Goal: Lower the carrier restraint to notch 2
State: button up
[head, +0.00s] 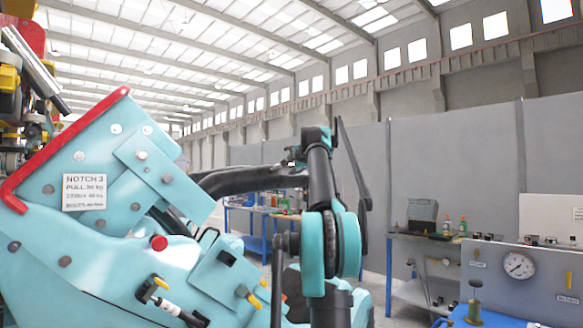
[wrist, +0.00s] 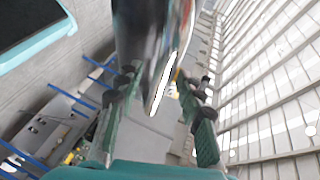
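The carrier (head: 90,265) is a light-blue body with a red edge, filling the left of the head view. Its label plate (head: 84,192) reads "NOTCH 3" with smaller lines below. A thick dark curved bar (head: 240,180), which looks like the restraint, reaches right from behind the carrier to my raised arm. In the wrist view my gripper (wrist: 156,88) has its two green-black fingers spread apart. A dark, blurred bar-like thing (wrist: 150,40) comes down from the top between or just beyond the fingertips. I cannot tell whether they touch it. In the head view my arm's end is partly hidden.
A bench (head: 405,240) with bottles and a dark case stands along the grey wall at right. A grey panel with a round gauge (head: 519,265) is at the lower right. A blue-framed table (head: 240,218) stands behind the carrier. Yellow-ended levers (head: 248,297) stick out of the carrier.

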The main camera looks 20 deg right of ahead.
jog(key=shift+w, duration=0.15)
grip_shut()
dwell(0.4)
